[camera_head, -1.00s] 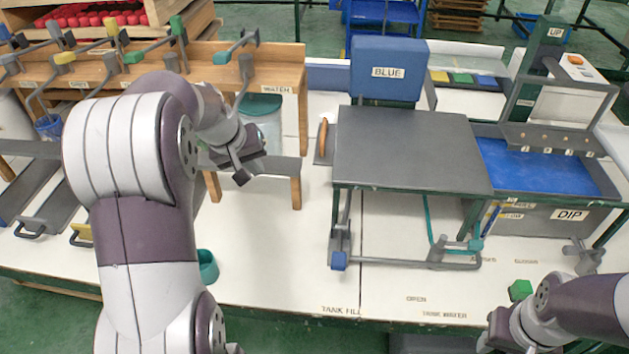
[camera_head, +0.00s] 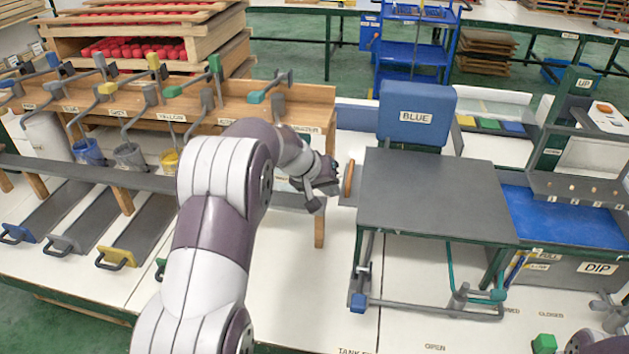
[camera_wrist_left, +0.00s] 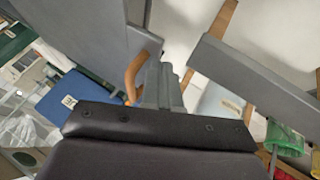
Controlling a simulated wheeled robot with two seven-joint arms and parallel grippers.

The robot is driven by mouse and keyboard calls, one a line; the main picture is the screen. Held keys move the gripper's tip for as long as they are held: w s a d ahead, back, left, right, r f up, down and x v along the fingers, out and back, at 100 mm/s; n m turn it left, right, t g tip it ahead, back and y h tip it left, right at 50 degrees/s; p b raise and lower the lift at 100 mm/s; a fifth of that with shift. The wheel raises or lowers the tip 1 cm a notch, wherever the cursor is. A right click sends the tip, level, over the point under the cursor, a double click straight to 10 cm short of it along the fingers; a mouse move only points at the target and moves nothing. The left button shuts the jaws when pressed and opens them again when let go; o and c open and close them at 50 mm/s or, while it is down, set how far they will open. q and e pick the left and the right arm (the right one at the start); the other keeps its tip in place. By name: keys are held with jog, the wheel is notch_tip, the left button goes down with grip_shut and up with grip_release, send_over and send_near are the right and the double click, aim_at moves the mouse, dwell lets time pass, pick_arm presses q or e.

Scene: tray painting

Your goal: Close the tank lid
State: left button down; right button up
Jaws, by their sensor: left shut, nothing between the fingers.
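The tank lid is a flat dark grey plate (camera_head: 435,195) in the middle right of the head view. An orange handle (camera_head: 348,180) stands at the lid's left edge. My left gripper (camera_head: 328,184) is shut and empty, just left of the handle. In the left wrist view, its fingers (camera_wrist_left: 165,85) point at the lid's edge, close beside the orange handle (camera_wrist_left: 132,78); I cannot tell whether they touch.
A wooden rack (camera_head: 270,110) with levers and paint pots is at the left. White table between rack and lid is clear.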

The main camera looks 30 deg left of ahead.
pick_arm(q)
jog(key=shift+w+d, duration=0.15)
jog(key=shift+d, duration=0.2)
pick_arm(e)
jog(key=shift+r, duration=0.1)
